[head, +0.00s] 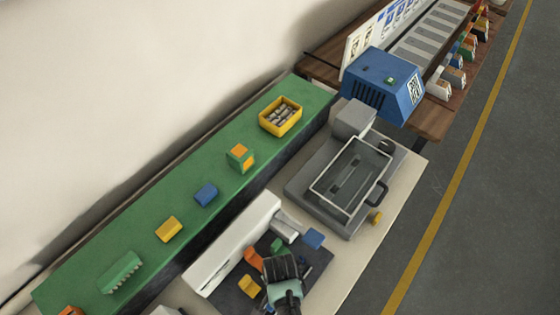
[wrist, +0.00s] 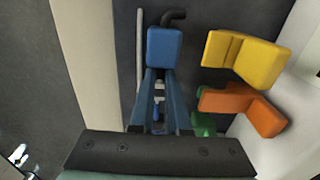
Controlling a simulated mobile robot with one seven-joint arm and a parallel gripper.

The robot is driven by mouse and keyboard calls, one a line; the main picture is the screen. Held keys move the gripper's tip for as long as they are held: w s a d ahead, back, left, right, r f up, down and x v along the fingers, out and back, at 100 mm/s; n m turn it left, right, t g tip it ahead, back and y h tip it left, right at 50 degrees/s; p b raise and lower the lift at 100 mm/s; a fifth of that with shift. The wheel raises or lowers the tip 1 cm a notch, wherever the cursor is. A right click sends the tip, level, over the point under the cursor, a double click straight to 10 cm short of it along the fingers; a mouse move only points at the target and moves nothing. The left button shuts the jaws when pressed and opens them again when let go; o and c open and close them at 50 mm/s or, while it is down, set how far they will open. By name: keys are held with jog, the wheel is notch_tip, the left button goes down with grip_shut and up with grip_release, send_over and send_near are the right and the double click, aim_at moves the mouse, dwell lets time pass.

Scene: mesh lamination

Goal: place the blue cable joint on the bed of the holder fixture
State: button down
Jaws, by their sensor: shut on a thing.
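My gripper (wrist: 163,72) is shut on a blue block with a black curved stub, which I take to be the blue cable joint (wrist: 164,47). It sits at the fingertips in the wrist view. In the head view my gripper is over the dark mat (head: 318,262), and the held piece is hidden there. A grey fixture (head: 299,187) with a framed clear lid and a side handle stands at the upper right of the mat. I cannot tell whether it is the holder fixture. The wrist view does not show whether the held piece touches the surface below.
Yellow (wrist: 245,58), orange (wrist: 242,108) and green (wrist: 203,124) pieces lie close beside my gripper. A long white box (head: 232,243) borders the mat. A green shelf (head: 75,268) holds several coloured parts and a yellow bin (head: 281,116).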

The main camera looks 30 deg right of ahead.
jog(key=shift+f, duration=0.2)
jog(key=c, duration=0.9)
grip_release()
jog(key=shift+r, duration=0.1)
notch_tip(320, 180, up, 12)
jog(key=shift+w+r, duration=0.1)
jog(key=shift+r, duration=0.05)
